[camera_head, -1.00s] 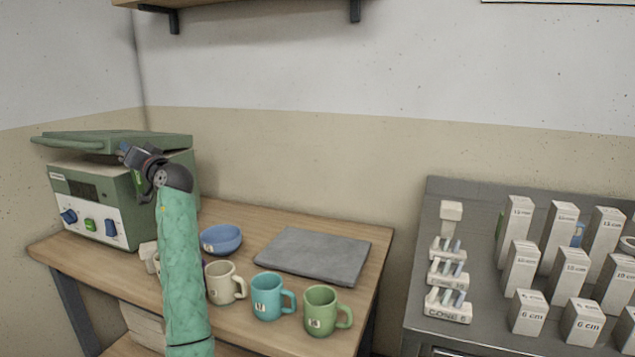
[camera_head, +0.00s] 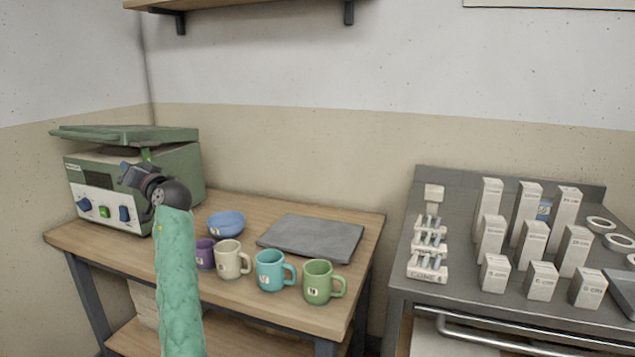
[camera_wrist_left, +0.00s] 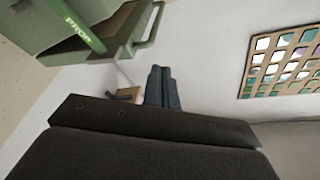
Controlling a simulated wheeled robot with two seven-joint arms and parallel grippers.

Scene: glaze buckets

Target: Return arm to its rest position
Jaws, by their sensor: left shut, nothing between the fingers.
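My left arm (camera_head: 178,285), in a green sleeve, rises in front of the wooden table in the head view. My left gripper (camera_head: 132,173) is at its top, in front of the green kiln-like machine (camera_head: 95,195). In the left wrist view the gripper (camera_wrist_left: 161,72) has its two fingers together, with nothing between them. The machine's green lid and handle (camera_wrist_left: 145,22) show beyond the fingers at the upper left. I cannot tell whether the fingers touch anything. My right gripper is in neither view.
Purple (camera_head: 205,253), cream (camera_head: 228,260), teal (camera_head: 270,270) and green (camera_head: 318,282) mugs line the table front. A blue bowl (camera_head: 226,224) and grey slab (camera_head: 312,237) lie behind. A grey table (camera_head: 455,300) at right holds labelled blocks (camera_head: 541,281). A floor gap separates the tables.

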